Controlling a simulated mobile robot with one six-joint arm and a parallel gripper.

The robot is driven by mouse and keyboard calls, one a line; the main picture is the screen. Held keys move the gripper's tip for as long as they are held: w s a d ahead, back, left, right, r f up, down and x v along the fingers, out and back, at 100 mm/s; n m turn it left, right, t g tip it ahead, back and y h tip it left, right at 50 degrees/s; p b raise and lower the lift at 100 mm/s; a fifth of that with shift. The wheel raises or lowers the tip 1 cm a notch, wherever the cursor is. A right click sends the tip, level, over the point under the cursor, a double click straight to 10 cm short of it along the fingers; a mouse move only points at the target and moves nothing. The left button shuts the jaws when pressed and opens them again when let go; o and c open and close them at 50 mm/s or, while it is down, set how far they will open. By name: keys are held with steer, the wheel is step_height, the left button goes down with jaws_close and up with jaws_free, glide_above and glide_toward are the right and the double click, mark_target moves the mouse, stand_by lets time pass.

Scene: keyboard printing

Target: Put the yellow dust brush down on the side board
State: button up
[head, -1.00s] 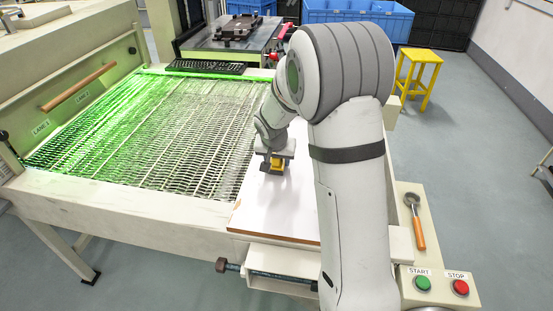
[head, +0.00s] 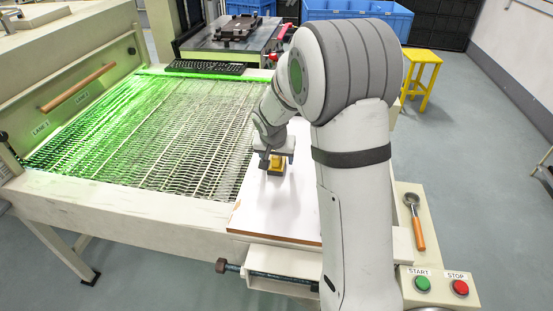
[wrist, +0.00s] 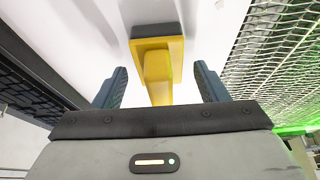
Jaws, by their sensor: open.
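The yellow dust brush (head: 276,168) stands on the white side board (head: 270,214), beside the mesh conveyor. In the wrist view the yellow brush (wrist: 157,68) has a dark pad at its far end and lies between my two fingers. My gripper (head: 272,160) is just above the brush. In the wrist view the fingers of my gripper (wrist: 159,88) are apart, with a gap on each side of the yellow handle. The brush's underside is hidden.
The green-lit mesh conveyor (head: 150,130) lies left of the board. A black keyboard (head: 206,68) sits at its far end. An orange-handled tool (head: 416,225) and the START (head: 423,283) and STOP (head: 460,287) buttons are at the right. Bare board lies in front of the brush.

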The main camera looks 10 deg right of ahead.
steer(key=v, duration=1)
steer(key=s+d+r+n+g+y, duration=0.1)
steer(key=s+n, duration=0.3)
steer(key=s, duration=2.2)
steer(key=shift+s+d+r+n+g+y, duration=0.3)
steer(key=shift+r+g+y, duration=0.1)
steer(key=shift+r, duration=0.25)
